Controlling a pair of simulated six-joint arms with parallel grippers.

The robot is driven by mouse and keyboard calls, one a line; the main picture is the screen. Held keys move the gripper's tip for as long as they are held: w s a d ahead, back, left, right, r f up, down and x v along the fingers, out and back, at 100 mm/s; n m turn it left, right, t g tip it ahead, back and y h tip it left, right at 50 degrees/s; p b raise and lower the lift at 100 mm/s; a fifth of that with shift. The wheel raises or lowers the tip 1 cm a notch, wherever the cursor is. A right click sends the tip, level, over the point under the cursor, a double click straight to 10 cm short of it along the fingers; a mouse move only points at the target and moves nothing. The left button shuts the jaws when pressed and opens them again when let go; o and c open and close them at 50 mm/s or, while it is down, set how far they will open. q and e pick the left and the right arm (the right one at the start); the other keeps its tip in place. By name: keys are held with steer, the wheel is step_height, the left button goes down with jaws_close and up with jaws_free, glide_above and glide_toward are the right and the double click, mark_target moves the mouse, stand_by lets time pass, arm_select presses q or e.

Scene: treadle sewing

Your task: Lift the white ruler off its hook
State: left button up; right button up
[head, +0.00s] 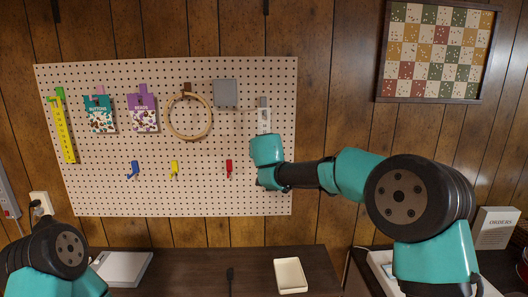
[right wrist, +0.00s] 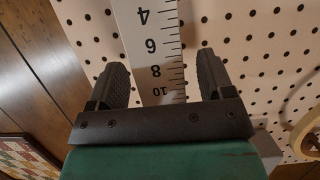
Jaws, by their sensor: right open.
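The white ruler (head: 264,114) hangs upright near the right edge of the pegboard, under a grey hook (head: 263,101). My right gripper (head: 264,136) is at its lower end; the teal wrist hides the fingers and the ruler's bottom in the head view. In the right wrist view, the open right gripper (right wrist: 161,66) has one finger on each side of the ruler (right wrist: 148,40), with a gap on both sides. Black numbers show on the ruler. My left arm is at the lower left of the head view, its gripper out of sight.
The pegboard (head: 110,190) also holds a yellow ruler (head: 64,130), two packets, a wooden hoop (head: 171,128), a grey square (head: 225,93), and blue, yellow and red hooks. A cream tray (head: 290,275) sits on the dark table below. A checkered picture (head: 433,50) hangs at right.

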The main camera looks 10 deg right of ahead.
steer(key=shift+w+f, duration=0.25)
steer(key=shift+w, duration=0.4)
steer(key=shift+c, duration=0.3)
steer(key=c, duration=0.9)
steer(key=shift+c, duration=0.2)
steer(key=shift+r, duration=0.3)
steer(key=shift+r, duration=0.8)
steer(key=shift+s, duration=0.2)
steer(key=s+a, duration=0.1)
steer(key=s, duration=1.4)
stand_by(1.6)
